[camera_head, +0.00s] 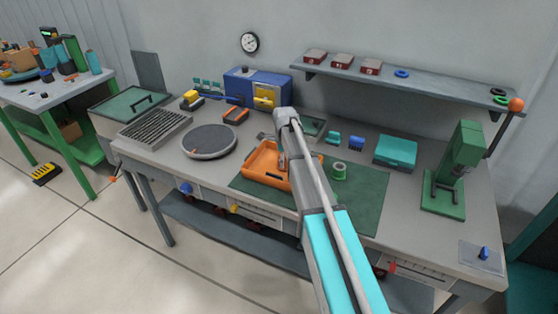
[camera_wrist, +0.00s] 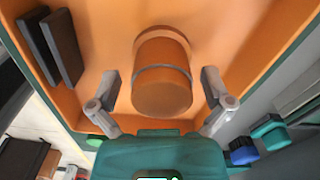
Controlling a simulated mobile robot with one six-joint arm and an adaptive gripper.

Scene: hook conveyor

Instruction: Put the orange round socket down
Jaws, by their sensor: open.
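The orange round socket (camera_wrist: 162,75) is a short cylinder with a grey band around it. In the wrist view it is inside the orange tray (camera_wrist: 105,20) and seems to rest on its floor. My gripper (camera_wrist: 161,82) is open, with one finger on each side of the socket and a visible gap on both sides. In the head view the tray (camera_head: 255,160) lies on the green mat, and my gripper (camera_head: 281,160) reaches down into it. The socket cannot be made out there behind my arm.
Two dark flat pieces (camera_wrist: 50,45) are in the tray beside the socket. A green spool (camera_head: 339,171) stands on the green mat (camera_head: 365,200), right of my arm. A round grey plate (camera_head: 209,141) is left of the tray. A teal box (camera_head: 396,152) and green press (camera_head: 455,175) stand farther right.

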